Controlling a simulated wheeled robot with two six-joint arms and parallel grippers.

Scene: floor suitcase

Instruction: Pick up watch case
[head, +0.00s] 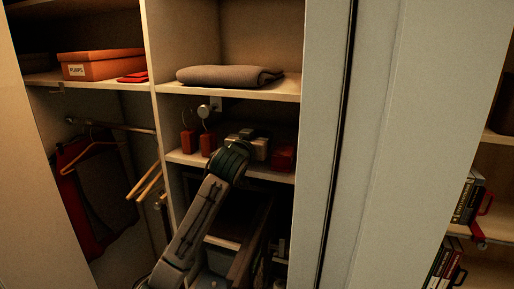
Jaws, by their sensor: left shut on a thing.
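A small dark red box, which I take to be the watch case (283,158), is at the right end of the small middle shelf, near its front edge. My left gripper (262,147) is just left of it, at the end of my arm that rises from the bottom. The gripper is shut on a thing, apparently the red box. The fingertips are small and dark here, and the contact does not show clearly. I cannot tell whether the box is clear of the shelf. My right gripper is not in view.
Two red items with round tops (208,144) stand left on the same shelf. Above lies a folded grey cloth (230,76). An orange shoe box (101,64) is at upper left, over hangers (145,185). A pale upright panel (322,150) bounds the shelf at right. Books (466,200) stand far right.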

